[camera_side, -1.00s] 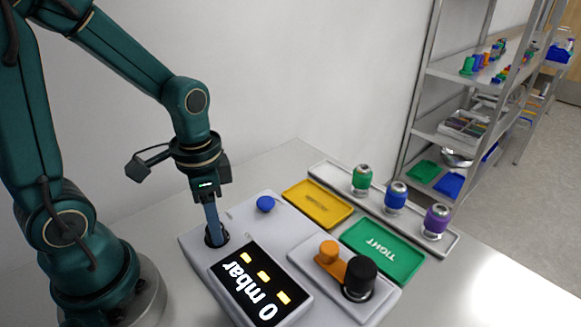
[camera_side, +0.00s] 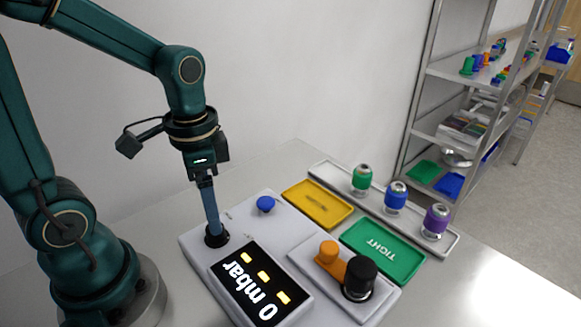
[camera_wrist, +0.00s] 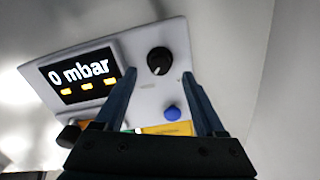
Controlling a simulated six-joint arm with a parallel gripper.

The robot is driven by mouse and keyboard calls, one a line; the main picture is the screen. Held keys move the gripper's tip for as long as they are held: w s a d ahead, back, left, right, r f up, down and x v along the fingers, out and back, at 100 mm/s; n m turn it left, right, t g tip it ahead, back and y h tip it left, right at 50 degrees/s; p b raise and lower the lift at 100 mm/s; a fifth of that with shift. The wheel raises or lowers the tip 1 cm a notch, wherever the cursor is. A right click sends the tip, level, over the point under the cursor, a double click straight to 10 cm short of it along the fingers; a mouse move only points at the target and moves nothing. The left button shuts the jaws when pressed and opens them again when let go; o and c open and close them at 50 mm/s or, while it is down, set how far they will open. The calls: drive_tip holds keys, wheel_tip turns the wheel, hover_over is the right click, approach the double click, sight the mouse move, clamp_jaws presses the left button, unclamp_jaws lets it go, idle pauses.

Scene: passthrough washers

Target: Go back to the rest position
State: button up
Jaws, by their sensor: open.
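My gripper (camera_side: 211,226) points down over the left end of the white test unit (camera_side: 240,222). In the wrist view its two blue fingers (camera_wrist: 160,76) are spread, with nothing held between them. A black round knob (camera_wrist: 158,60) with a white mark shows just past the fingertips; in the side view the knob (camera_side: 217,241) is directly below them. In the side view I cannot tell exactly how large the gap is. The unit's display (camera_side: 259,283) reads 0 mbar with several orange bars.
A blue button (camera_side: 265,204) stands right of the gripper. Beyond are a yellow tray (camera_side: 300,205), a green TIGHT tray (camera_side: 408,265), and a rack with green (camera_side: 362,178), blue (camera_side: 396,196) and purple (camera_side: 436,219) capped parts. A black-and-orange fitting (camera_side: 361,272) sits nearer. Space above is clear.

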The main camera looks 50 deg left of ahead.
drive_tip(key=shift+r, duration=0.7)
drive_tip(key=shift+d+r, duration=0.1)
drive_tip(key=shift+r, duration=0.1)
drive_tip(key=s+d+r+n+t, duration=0.2)
drive_tip(key=d+r+n+t, duration=0.1)
drive_tip(key=r+t, duration=0.2)
drive_tip(key=shift+r+n+t, duration=0.2)
drive_tip(key=shift+n+t, duration=0.1)
drive_tip(key=shift+n, duration=0.1)
